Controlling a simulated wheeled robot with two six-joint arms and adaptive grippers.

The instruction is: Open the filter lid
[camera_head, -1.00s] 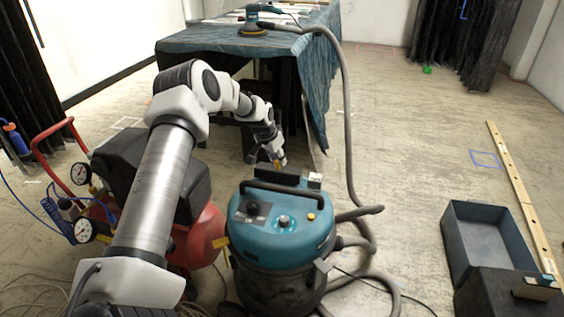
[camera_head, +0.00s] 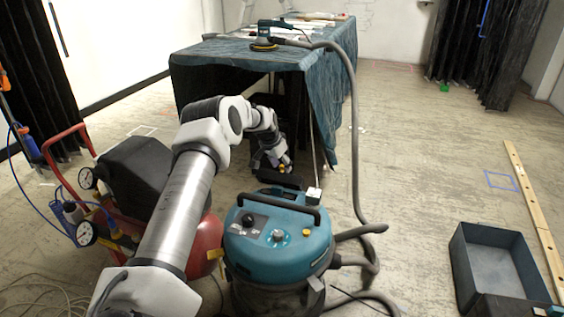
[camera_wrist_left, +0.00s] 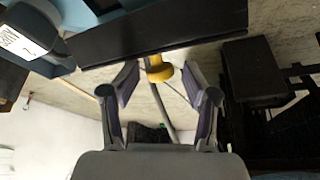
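The teal vacuum (camera_head: 285,262) stands on the floor in front of me. Its black filter lid (camera_head: 279,181) shows at the back of the top, behind the carry handle. In the left wrist view the lid (camera_wrist_left: 150,32) is a wide dark panel across the top. A yellow round piece (camera_wrist_left: 160,69) sits at its edge. My left gripper (camera_head: 277,162) is just behind the lid. In the wrist view its fingers (camera_wrist_left: 161,78) are spread, with the yellow piece just beyond and between the tips. I cannot tell whether they touch it. My right gripper does not show.
A grey hose (camera_head: 355,150) runs from the vacuum up to a sander (camera_head: 264,39) on the cloth-covered table (camera_head: 240,57). A red compressor (camera_head: 200,245) stands left of the vacuum.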

